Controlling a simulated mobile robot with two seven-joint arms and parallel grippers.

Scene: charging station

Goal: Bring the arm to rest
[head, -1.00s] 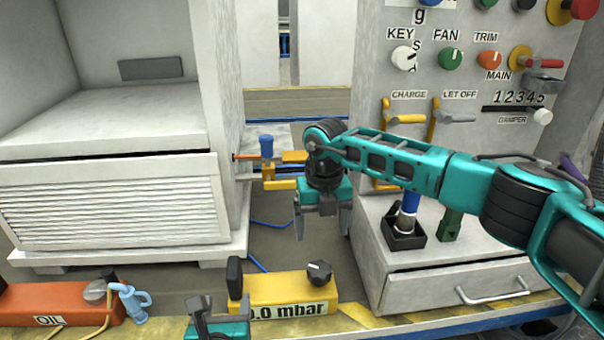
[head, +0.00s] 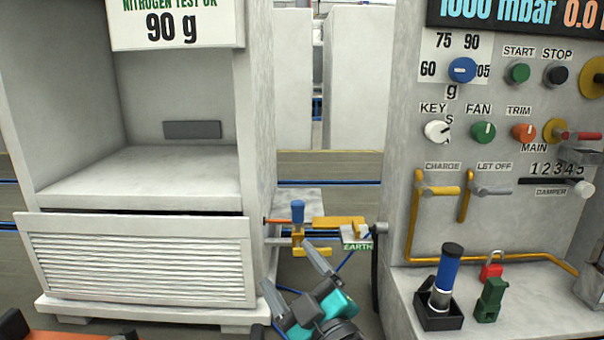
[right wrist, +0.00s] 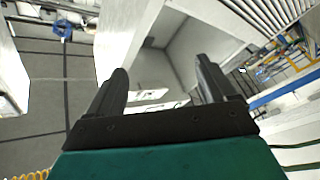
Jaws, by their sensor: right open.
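My right gripper (head: 296,274) shows at the bottom middle of the head view, teal and grey, with its two fingers apart and nothing between them. It is in front of the gap between the left cabinet and the control panel. In the right wrist view the two dark fingers (right wrist: 163,88) are also spread and empty, with the floor and white cabinet faces beyond. Most of the right arm lies below the head view's lower edge. My left gripper is not seen for certain in the head view.
A white cabinet (head: 140,180) with a slatted front stands left. The control panel (head: 405,150) stands right, its ledge (head: 540,320) holding a blue-handled tool (head: 447,275), a green piece (head: 489,300) and a red padlock (head: 491,266). A blue-and-yellow valve (head: 297,222) sits between them, close to the gripper.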

